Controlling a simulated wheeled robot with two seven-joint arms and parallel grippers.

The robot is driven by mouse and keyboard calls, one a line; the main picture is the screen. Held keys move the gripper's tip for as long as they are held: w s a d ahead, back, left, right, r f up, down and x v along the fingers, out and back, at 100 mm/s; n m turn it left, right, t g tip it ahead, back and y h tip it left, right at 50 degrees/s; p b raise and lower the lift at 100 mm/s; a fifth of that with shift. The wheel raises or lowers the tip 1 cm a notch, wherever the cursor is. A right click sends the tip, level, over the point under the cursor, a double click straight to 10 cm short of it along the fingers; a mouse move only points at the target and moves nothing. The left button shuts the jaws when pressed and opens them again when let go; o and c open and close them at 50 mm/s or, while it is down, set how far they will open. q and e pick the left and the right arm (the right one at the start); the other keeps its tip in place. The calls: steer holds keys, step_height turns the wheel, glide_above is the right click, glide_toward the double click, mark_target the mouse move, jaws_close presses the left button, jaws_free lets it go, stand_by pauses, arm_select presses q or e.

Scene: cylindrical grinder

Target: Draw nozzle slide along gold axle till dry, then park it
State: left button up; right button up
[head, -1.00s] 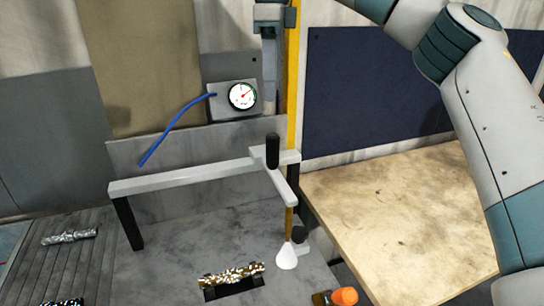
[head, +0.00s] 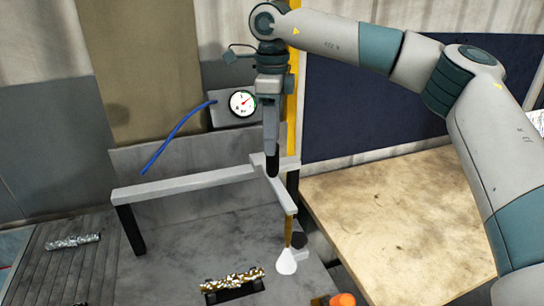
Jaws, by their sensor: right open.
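The nozzle slide (head: 283,196) sits at the right end of a pale rail (head: 185,183). Its upright black handle (head: 272,168) is partly hidden by my right gripper (head: 271,155). The gripper points down with open fingers at the handle's top; I cannot tell if they touch it. A brass tube hangs from the slide's front end, with a white cone (head: 287,262) below it. The gold axle (head: 234,280) lies in a black cradle (head: 237,293), left of the cone. Its surface looks speckled with pale patches. My left gripper is out of view.
A silver axle (head: 73,241) lies on a ribbed surface (head: 65,265) at left. A dial gauge (head: 242,103) with a blue hose (head: 175,135) is behind the rail. A yellow post stands behind my gripper. An orange object (head: 342,299) is at the bottom edge. The wooden table (head: 400,220) is bare.

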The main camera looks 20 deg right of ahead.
mark_target(272, 161)
steer(key=shift+f+p, duration=1.05)
steer(key=shift+f, duration=2.55)
jaws_close()
